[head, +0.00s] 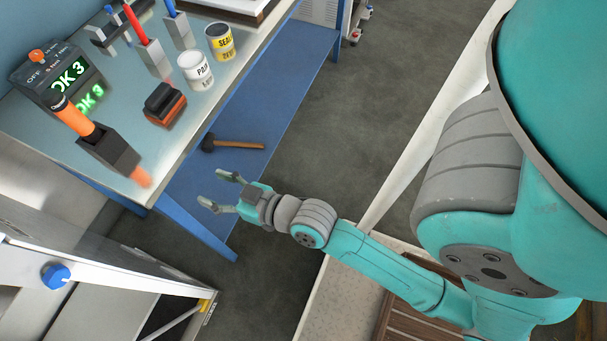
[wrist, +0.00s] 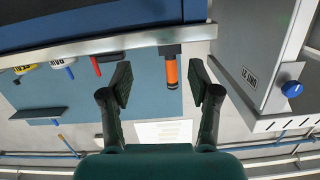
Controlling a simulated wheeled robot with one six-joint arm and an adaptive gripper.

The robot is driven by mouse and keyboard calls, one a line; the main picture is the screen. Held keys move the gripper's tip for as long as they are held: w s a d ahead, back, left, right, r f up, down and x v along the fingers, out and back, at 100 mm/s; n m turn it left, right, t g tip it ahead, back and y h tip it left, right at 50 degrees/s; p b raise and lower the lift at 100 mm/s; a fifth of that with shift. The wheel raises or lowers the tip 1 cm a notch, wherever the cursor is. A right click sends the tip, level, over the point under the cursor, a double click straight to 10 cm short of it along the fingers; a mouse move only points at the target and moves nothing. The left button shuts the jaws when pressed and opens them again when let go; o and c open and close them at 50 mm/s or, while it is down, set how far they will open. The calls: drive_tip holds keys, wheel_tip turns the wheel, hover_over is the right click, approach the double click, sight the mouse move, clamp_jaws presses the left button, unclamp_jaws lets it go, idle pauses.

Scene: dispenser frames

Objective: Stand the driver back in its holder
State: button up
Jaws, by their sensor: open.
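The driver (head: 75,117), an orange cylinder with a dark end, stands in a dark block-shaped holder (head: 110,154) near the front corner of the bench. In the wrist view, which is upside down, the orange driver (wrist: 171,73) extends from the dark holder (wrist: 169,49) and appears between my fingers. My gripper (head: 219,190) is open and empty, in front of the bench edge, with a gap between it and the driver.
A counter box (head: 62,75) reading "OK 3" stands behind the driver. A dark and orange block (head: 164,105), white can (head: 196,71) and yellow can (head: 220,42) stand nearby. A hammer (head: 232,145) lies on the lower blue shelf. A metal cabinet (wrist: 250,55) flanks the bench.

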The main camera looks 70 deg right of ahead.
drive_tip(key=s+a+f+g, duration=0.1)
drive_tip(key=s, duration=2.4)
drive_tip(key=shift+a+n+g, duration=0.3)
drive_tip(key=shift+n, duration=0.1)
